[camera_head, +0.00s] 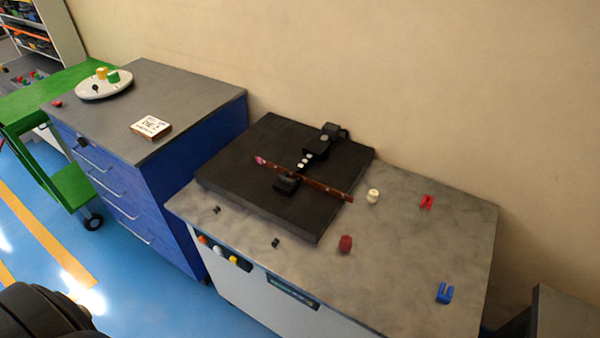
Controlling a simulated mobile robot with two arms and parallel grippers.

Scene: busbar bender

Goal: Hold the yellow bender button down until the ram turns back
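The yellow bender button (233,260) is on the front panel of the bender cabinet (262,301), at the right end of a short row with a white button (218,250) and an orange-red button (202,239). On top is the black bender plate (257,150), with a black ram unit (317,148) and a black block (287,184) nearer the front. A long brown-red busbar (318,184) with a pink end lies across between them. Neither gripper is in view; a dark ribbed part, apparently of my arm, shows at the lower left, and nothing touches the button.
A small display (292,291) is right of the buttons. On the top are a cream knob (373,196), a dark red piece (345,243), a red clip (427,202) and a blue clip (444,293). A blue drawer cabinet (160,200) stands left; blue floor is open in front.

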